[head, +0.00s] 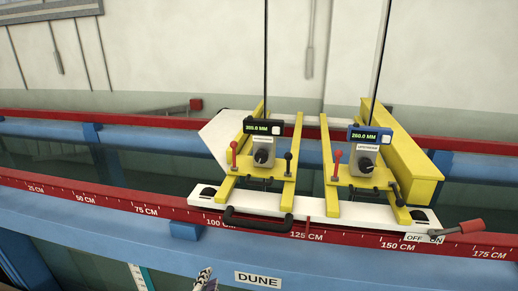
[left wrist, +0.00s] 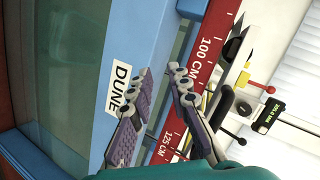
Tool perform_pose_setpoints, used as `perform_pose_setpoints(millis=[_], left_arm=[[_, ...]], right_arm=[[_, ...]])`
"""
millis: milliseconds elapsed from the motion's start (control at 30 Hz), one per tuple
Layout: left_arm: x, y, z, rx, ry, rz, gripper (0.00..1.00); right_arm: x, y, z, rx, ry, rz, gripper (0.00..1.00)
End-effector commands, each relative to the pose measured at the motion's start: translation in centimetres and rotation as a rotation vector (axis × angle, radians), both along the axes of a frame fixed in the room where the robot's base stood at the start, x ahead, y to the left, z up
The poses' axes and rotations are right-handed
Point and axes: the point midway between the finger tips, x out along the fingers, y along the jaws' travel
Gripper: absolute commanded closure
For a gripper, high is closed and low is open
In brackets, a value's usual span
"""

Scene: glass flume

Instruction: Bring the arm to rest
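My left gripper (head: 205,279) shows only as a small tip at the bottom edge of the head view, in front of the flume's blue lower rail (head: 180,257) and left of the DUNE label (head: 258,279). In the left wrist view its two purple-padded fingers (left wrist: 161,82) stand apart with nothing between them. The DUNE label (left wrist: 121,88) and the red scale rail (left wrist: 203,75) lie beyond the fingers there. I cannot tell the exact distance to the rail. The rest of the left arm is outside the head view. My right gripper is in neither view.
A white carriage (head: 318,207) with yellow frames, two displays, knobs and a black handle (head: 258,222) sits across the red rails (head: 130,199). A red-handled lever (head: 470,227) stands by the OFF/ON label at right. The front rail left of the carriage is clear.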

Motion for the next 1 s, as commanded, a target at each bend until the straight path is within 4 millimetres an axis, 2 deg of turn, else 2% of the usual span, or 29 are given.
perform_pose_setpoints(millis=[33,100,300,500,600,700,833,1000], left_arm=[[-0.2,1.0,-3.8,-0.053,0.032,0.05,0.82],[-0.7,2.2,-7.5,-0.143,0.082,0.127,0.82],[-2.7,4.8,-17.3,-0.403,0.221,0.344,0.82],[-5.1,6.0,-26.2,-0.654,0.349,0.548,0.82],[-6.0,6.1,-29.4,-0.758,0.399,0.627,0.82],[-6.8,6.0,-31.4,-0.831,0.436,0.684,0.82],[-7.3,5.9,-32.4,-0.882,0.46,0.72,0.82],[-7.4,5.9,-32.4,-0.893,0.466,0.728,0.82]], right_arm=[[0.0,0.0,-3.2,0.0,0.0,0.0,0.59],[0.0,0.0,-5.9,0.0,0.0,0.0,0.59],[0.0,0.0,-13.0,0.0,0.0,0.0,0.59],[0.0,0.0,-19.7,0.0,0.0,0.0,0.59],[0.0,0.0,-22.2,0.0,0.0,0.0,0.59],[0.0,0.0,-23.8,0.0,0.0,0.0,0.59],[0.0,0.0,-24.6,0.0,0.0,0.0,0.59],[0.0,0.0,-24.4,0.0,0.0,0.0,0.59]])
